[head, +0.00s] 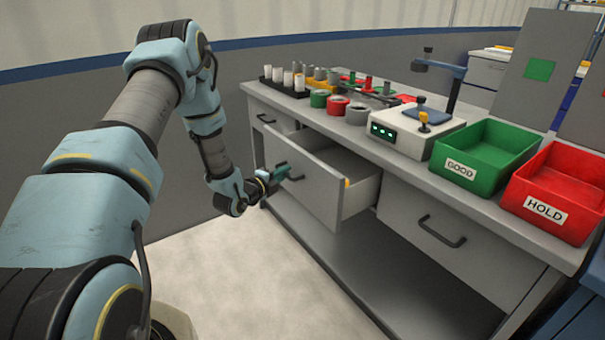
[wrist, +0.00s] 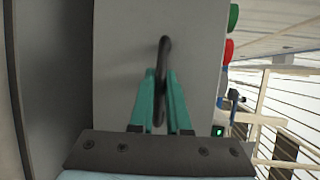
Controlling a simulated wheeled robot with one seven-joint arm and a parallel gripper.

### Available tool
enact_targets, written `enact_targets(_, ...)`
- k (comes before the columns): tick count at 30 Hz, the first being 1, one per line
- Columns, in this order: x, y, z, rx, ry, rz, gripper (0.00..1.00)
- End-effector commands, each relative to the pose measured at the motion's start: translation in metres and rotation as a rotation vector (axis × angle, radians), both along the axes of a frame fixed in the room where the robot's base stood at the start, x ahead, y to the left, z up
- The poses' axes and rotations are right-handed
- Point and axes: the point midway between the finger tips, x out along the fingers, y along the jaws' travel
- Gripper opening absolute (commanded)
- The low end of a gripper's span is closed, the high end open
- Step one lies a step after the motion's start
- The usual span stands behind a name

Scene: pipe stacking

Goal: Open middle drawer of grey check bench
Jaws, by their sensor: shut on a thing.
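The grey check bench (head: 375,150) stands along the wall. Its middle drawer (head: 312,187) is pulled well out, with part of its inside showing at the right. My gripper (head: 281,173) is at the drawer's front. In the wrist view, the green fingers of my gripper (wrist: 160,92) are shut on the dark drawer handle (wrist: 164,55), one finger on each side of it. The left drawer (head: 266,119) and the right drawer (head: 436,231) look closed, each with a dark handle.
On the bench top are a green GOOD bin (head: 484,158), a red HOLD bin (head: 555,192), a white tester (head: 418,127) and several coloured pipe pieces. The pale floor (head: 235,280) in front of the bench is clear.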

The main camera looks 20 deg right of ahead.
Motion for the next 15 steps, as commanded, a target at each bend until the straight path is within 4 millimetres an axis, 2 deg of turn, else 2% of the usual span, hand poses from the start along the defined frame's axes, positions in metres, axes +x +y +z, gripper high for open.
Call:
enact_targets(1, -0.003, 0.016, -0.003, 0.004, 0.001, 0.002, 0.0)
enact_targets(6, -0.011, 0.062, -0.003, 0.003, 0.001, 0.003, 0.0)
enact_targets(15, -0.024, 0.124, -0.003, 0.001, 0.002, 0.002, 0.0)
